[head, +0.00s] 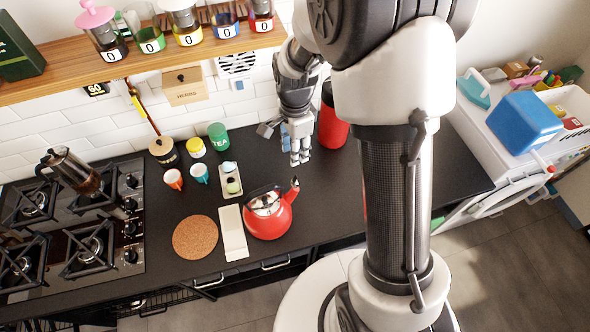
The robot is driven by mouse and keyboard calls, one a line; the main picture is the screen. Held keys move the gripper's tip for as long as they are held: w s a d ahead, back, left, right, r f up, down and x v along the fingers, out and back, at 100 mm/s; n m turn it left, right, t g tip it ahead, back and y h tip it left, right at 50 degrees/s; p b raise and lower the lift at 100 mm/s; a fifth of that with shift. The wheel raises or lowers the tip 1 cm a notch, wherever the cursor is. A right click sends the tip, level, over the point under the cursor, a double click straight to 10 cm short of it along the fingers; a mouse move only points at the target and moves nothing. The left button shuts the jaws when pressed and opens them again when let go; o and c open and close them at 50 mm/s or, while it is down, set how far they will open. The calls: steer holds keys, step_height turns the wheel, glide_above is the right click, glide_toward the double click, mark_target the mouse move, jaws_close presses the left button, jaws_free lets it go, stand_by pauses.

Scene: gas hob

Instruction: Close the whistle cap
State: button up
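The red kettle (275,224) stands on the dark counter, left of my arm column. Its spout (292,188) points up and to the right. The whistle cap at the spout tip is too small to make out clearly, and I cannot tell whether it is open or shut. The kettle's lid area (264,201) is silvery. My gripper (300,161) hangs pointing down behind and above the spout, apart from the kettle. Its fingers are small here, and I cannot tell how far apart they are. No held object shows.
A cream cloth (232,232) and a round cork mat (195,237) lie left of the kettle. Small cups (199,172) and a tray (221,189) stand behind. A red canister (331,126) stands near my gripper. The gas hob (75,230) is far left; a shelf (150,63) runs above.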

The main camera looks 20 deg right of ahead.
mark_target(296, 177)
step_height(296, 177, down, 13)
steer(key=shift+r+b, duration=0.1)
steer(key=shift+b, duration=0.55)
steer(key=shift+c, duration=0.4)
jaws_close()
